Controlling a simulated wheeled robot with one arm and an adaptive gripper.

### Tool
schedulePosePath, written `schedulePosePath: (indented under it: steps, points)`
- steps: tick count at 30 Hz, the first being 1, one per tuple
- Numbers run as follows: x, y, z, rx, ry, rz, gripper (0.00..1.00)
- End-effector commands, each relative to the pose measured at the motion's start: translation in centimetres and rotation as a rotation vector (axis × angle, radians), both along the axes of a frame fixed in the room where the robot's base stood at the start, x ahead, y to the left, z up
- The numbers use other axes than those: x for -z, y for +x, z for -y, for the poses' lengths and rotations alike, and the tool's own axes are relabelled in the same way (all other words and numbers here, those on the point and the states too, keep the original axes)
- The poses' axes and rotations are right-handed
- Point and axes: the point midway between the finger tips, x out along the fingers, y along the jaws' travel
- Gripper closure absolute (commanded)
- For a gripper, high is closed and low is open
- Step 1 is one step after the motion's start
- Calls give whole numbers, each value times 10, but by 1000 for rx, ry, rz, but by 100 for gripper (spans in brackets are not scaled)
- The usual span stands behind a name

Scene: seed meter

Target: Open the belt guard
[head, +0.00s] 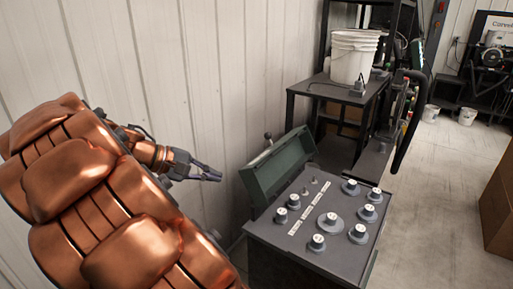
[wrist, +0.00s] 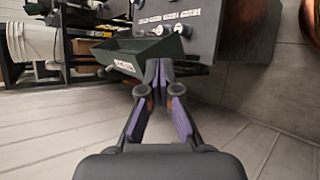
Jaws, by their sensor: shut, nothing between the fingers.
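The dark green belt guard (head: 278,165) is a hinged-looking cover along the back left edge of a grey control box (head: 275,238). In the head view it stands tilted up, leaning back from the box top. A small ball-topped lever (head: 268,138) shows above its far edge. In the wrist view the guard (wrist: 112,50) lies just beyond the fingertips, with a white label on its face. My gripper (head: 218,174) is left of the guard, its fingertips together and empty. It also shows in the wrist view (wrist: 159,68), with tips near the guard's right end; contact cannot be told.
Several round knobs (head: 328,222) stand on the box top. A dark shelf (head: 325,88) with white buckets (head: 352,57) stands behind. A panelled wall (head: 150,45) rises close behind my arm. A cardboard box (head: 498,205) is at the right edge. Floor (head: 435,175) between is clear.

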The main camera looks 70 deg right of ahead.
Motion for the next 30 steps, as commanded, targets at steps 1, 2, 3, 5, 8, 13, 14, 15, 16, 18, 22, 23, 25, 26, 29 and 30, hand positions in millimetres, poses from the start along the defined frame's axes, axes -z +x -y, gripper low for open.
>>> schedulePosePath:
  steps: [1, 2, 3, 5, 8, 13, 14, 15, 16, 18, 22, 23, 25, 26, 29, 30]
  points:
    - [6, 5, 17, 10, -37, -35, 100]
    - [4, 8, 27, 13, -61, -53, 100]
    - [3, 12, 39, 17, -92, -82, 100]
    - [1, 18, 56, 24, -138, -126, 100]
    - [0, 29, 84, 30, -208, -193, 100]
    - [5, 51, 129, 30, -319, -301, 100]
    - [8, 55, 136, 29, -336, -320, 100]
    - [10, 60, 145, 30, -360, -340, 100]
    - [12, 63, 152, 29, -377, -357, 100]
    - [21, 73, 168, 23, -414, -395, 100]
    - [39, 89, 195, 13, -478, -452, 100]
    - [42, 92, 200, 11, -494, -463, 100]
    - [56, 99, 213, 8, -521, -489, 100]
    - [60, 102, 218, 6, -535, -498, 100]
    - [79, 110, 234, -2, -571, -518, 100]
    - [84, 113, 239, -4, -584, -526, 100]
